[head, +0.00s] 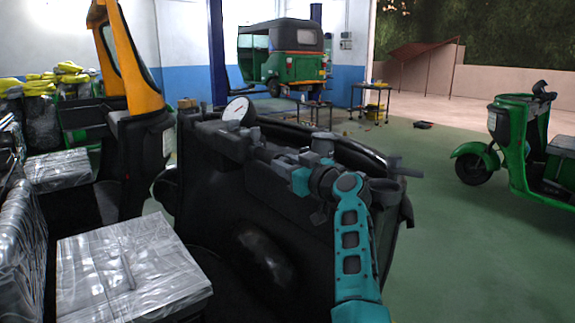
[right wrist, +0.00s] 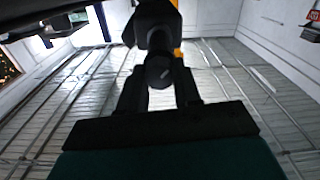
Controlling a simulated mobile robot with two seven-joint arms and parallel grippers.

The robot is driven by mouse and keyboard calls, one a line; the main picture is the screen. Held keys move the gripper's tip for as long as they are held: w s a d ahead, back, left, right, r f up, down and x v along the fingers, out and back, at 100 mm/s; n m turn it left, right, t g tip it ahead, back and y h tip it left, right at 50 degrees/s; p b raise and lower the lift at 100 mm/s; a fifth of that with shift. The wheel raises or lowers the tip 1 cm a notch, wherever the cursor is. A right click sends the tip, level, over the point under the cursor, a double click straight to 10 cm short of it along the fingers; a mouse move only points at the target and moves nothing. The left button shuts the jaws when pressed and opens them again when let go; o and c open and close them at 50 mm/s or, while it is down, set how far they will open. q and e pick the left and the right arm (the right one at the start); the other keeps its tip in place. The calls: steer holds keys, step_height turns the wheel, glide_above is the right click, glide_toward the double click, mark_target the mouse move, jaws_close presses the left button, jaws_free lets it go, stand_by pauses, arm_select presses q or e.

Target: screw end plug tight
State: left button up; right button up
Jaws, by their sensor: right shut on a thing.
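My right arm comes in from the lower right of the head view, and its gripper (head: 281,161) reaches left to the grey metal assembly (head: 228,142) on top of the black body. In the right wrist view, the fingers of this gripper (right wrist: 160,88) are shut on a dark, round-ended part, apparently the end plug (right wrist: 159,71). A wider dark block (right wrist: 154,22) sits just beyond that part. In the head view the plug cannot be told apart from the grey parts around the fingers. A white-faced dial gauge (head: 236,110) stands on the assembly. My left gripper is not in view.
A plastic-wrapped seat (head: 130,270) lies at the lower left. A green three-wheeler (head: 520,145) stands at the right and a raised rickshaw (head: 283,55) at the back. Green floor (head: 460,250) is clear at the right.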

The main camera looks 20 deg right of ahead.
arm_select(q)
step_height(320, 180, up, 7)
steer(key=p, duration=0.8)
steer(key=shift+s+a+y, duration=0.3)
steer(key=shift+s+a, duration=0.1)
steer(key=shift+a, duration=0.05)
arm_select(e)
steer(key=shift+d+f+m, duration=0.1)
steer(key=shift+f+m, duration=0.05)
steer(key=shift+m, duration=6.9)
steer(key=shift+f+m, duration=0.1)
steer(key=shift+m, duration=6.95)
steer(key=o, duration=0.8)
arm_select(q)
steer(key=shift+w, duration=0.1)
arm_select(e)
steer(key=shift+o, duration=1.3)
